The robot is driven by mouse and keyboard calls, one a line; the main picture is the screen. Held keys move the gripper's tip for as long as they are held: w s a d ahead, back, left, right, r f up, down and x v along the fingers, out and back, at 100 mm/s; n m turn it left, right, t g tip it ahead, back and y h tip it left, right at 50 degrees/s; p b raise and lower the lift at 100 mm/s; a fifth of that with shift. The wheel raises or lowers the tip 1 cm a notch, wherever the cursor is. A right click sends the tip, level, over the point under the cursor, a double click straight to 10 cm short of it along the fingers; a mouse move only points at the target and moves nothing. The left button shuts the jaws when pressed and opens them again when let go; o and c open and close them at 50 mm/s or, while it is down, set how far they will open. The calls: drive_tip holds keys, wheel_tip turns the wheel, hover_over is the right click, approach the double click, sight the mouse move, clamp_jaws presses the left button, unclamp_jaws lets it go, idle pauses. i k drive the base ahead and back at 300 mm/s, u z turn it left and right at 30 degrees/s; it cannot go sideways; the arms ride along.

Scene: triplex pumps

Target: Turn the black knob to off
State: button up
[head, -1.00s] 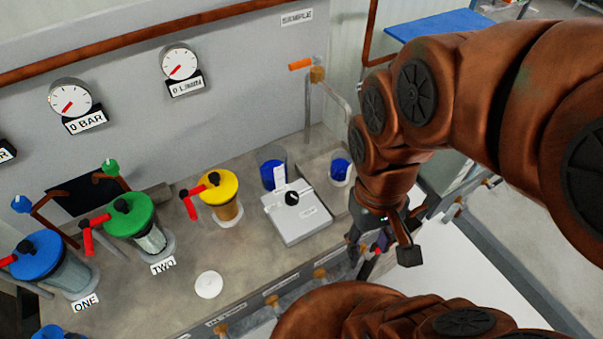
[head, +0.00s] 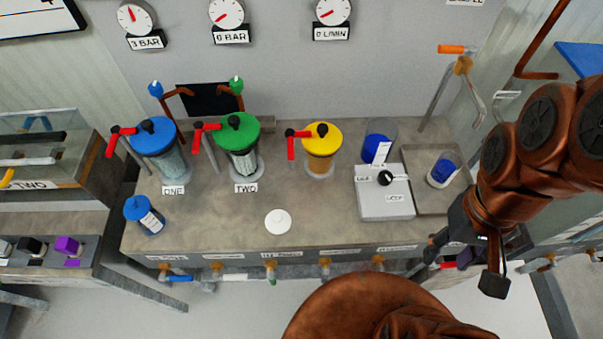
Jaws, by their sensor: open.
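A round black knob (head: 385,178) sits on top of a small white box (head: 386,206) on the right half of the grey bench. Small white labels surround this knob, but I cannot read its setting. Another black knob (head: 32,246) is on a lower unit at the far left, beside a purple knob (head: 68,245); its setting is too small to tell. My gripper (head: 464,264) is open and empty, at the right front of the bench, to the right of and apart from the white box.
Canisters with blue (head: 153,137), green (head: 238,133) and yellow (head: 322,140) lids and red-handled levers stand on the bench (head: 220,222). Blue-filled beakers stand near the box. A white disc (head: 278,221) lies in front. Valves line the front edge. A gap separates the left unit.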

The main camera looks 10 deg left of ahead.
sight(384, 178)
drive_tip(key=z, duration=1.5)
drive_tip(key=k, duration=1.35)
drive_tip(key=u, duration=1.6)
drive_tip(key=i, duration=0.5)
drive_tip(key=z, duration=0.05)
